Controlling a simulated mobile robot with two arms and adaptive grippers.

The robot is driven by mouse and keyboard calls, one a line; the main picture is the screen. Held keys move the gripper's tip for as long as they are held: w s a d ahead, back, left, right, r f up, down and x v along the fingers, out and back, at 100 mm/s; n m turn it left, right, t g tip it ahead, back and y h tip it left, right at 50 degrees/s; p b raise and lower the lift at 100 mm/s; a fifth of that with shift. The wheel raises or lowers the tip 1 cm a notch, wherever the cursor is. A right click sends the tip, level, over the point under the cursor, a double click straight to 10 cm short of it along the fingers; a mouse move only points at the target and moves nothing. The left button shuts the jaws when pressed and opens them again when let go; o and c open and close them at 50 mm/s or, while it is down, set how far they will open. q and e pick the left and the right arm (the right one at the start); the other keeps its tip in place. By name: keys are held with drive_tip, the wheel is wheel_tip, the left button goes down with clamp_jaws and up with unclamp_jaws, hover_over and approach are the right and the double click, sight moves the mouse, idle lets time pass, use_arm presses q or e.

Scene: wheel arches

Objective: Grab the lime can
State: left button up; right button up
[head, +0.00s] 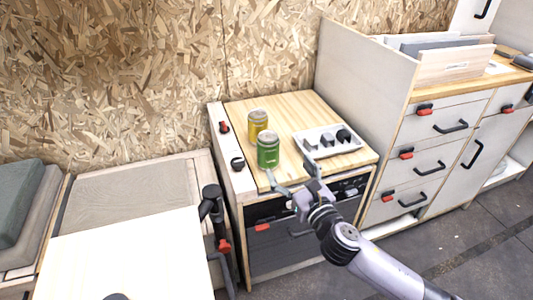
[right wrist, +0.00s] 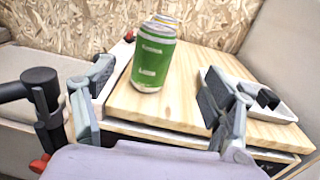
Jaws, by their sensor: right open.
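The lime can is a green can (head: 268,151) standing upright on the wooden top of a low cabinet, near its front left. It also shows upright in the right wrist view (right wrist: 153,62), between and beyond the fingers. My right gripper (head: 289,166) is open and empty at the cabinet's front edge, just in front of the can. In the right wrist view its fingers (right wrist: 156,80) are spread to either side of the can, with no contact visible. My left gripper is not in view.
A yellow can (head: 258,122) stands close behind the green one, mostly hidden in the wrist view. A white tray (head: 355,146) with dark pieces lies to the right. A tall drawer unit (head: 433,150) bounds the right side. The wood between can and tray is clear.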

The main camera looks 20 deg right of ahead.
sight(274, 149)
drive_tip(key=w, duration=0.5)
drive_tip(key=w+a, duration=0.1)
drive_tip(key=w, duration=0.1)
drive_tip(key=shift+w+f+b, duration=0.1)
drive_tip(key=shift+w+b, duration=0.2)
drive_tip(key=w, duration=0.3)
drive_tip(key=w+a+b, duration=0.1)
drive_tip(key=w, duration=0.1)
drive_tip(key=shift+f, duration=0.35)
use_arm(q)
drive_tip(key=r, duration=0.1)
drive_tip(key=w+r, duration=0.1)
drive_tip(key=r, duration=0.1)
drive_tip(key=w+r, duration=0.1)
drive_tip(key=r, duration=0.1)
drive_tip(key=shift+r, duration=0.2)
use_arm(e)
drive_tip(key=shift+r, duration=0.1)
drive_tip(key=c, duration=1.6)
